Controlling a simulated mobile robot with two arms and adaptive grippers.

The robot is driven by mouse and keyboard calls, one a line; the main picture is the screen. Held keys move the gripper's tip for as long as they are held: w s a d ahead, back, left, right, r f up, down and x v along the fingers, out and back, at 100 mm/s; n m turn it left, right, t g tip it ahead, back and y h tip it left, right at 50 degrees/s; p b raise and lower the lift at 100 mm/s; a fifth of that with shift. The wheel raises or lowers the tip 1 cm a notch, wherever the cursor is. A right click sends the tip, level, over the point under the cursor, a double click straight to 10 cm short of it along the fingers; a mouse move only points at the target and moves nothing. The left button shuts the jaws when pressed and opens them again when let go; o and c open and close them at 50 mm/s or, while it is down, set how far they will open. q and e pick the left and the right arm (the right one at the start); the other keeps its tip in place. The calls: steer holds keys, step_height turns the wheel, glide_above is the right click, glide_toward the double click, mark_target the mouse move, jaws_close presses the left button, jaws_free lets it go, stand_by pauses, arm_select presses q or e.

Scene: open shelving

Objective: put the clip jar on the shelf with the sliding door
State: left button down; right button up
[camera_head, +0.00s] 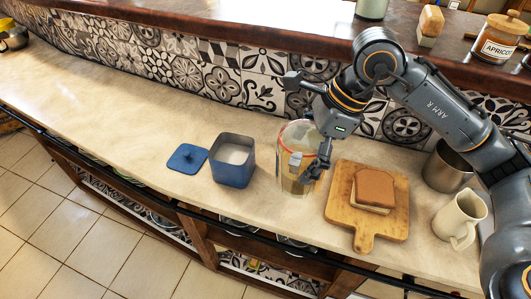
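A clear glass jar (286,172), which looks like the clip jar, stands upright on the pale counter (105,110) in the middle of the view. Its contents are hard to make out. My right gripper (303,124) is at the jar's upper right, with its fingers spread wide. One finger is up and behind the jar; the other overlaps the jar's right side. I cannot tell whether it touches the glass. My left gripper is not in view. Open shelving (207,250) lies under the counter; I cannot make out a sliding door.
A blue canister (233,174) and its lid (187,158) are left of the jar. A cutting board (365,240) with bread (374,188), a cream jug (460,218) and a metal pot (446,168) are to the right. An apricot jar (497,48) stands on the raised ledge.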

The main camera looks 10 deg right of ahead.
steer(key=w+f+p, duration=0.2)
steer(key=w+f, duration=0.1)
steer(key=w, duration=0.1)
steer(key=w+f+p, duration=0.2)
steer(key=w+f, duration=0.2)
steer(key=w+f+p, duration=0.2)
steer(key=w+f, duration=0.2)
steer(key=shift+w+a+f, duration=0.15)
steer(key=shift+w+a, duration=0.1)
steer(key=shift+a, duration=0.05)
steer(key=shift+f, duration=0.45)
steer(key=shift+f+b, duration=0.2)
steer(key=shift+b, duration=0.1)
steer(key=o, duration=1.5)
